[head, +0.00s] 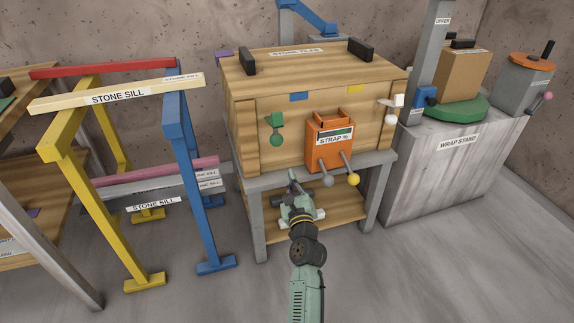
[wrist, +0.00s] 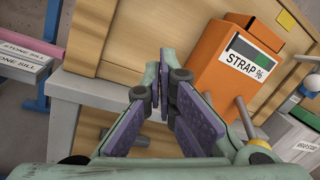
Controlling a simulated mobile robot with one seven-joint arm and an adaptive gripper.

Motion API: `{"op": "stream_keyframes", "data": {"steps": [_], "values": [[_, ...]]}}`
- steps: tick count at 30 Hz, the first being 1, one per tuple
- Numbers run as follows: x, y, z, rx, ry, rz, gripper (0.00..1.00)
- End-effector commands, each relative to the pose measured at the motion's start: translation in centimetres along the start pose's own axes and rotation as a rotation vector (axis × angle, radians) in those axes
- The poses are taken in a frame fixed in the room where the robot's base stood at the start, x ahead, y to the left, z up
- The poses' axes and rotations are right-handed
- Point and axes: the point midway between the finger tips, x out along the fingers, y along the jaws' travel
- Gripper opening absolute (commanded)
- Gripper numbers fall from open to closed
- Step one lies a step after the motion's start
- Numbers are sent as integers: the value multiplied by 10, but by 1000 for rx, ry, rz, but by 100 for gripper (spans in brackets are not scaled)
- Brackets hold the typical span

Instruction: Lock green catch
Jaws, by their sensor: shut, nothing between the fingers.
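The green catch (head: 276,130) is on the front of the wooden crate (head: 204,0), toward its left side, with a round green knob hanging at its lower end. I cannot tell from its look whether it is locked. My gripper (head: 292,176) is shut and empty, in front of the crate's lower edge, below and slightly right of the catch and apart from it. In the wrist view my gripper's purple finger pads (wrist: 165,90) meet at the tips, with the crate front behind them. The green catch does not show in the wrist view.
An orange strap box (head: 330,145) with grey and yellow knobs juts from the crate front, right of my gripper. A white catch (head: 392,101) is at the crate's right. A blue and yellow sill rack (head: 178,130) stands left. A wrap stand (head: 455,150) is right.

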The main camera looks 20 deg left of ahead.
Motion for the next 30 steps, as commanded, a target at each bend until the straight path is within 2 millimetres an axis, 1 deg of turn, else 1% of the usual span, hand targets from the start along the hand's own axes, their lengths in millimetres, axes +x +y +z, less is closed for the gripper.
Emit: {"op": "stream_keyframes", "data": {"steps": [5, 9, 14, 16, 21, 24, 30], "values": [[30, 0, 2, -1, -3, 0, 0], [61, -1, 2, -3, -2, 0, 0], [94, 0, 2, -2, -2, 0, 0], [91, -1, 18, -2, -2, 2, 0], [83, -1, 34, -2, 0, 1, 0], [81, 0, 38, -1, 0, 1, 0], [80, 0, 38, -2, 0, 0, 0]]}}
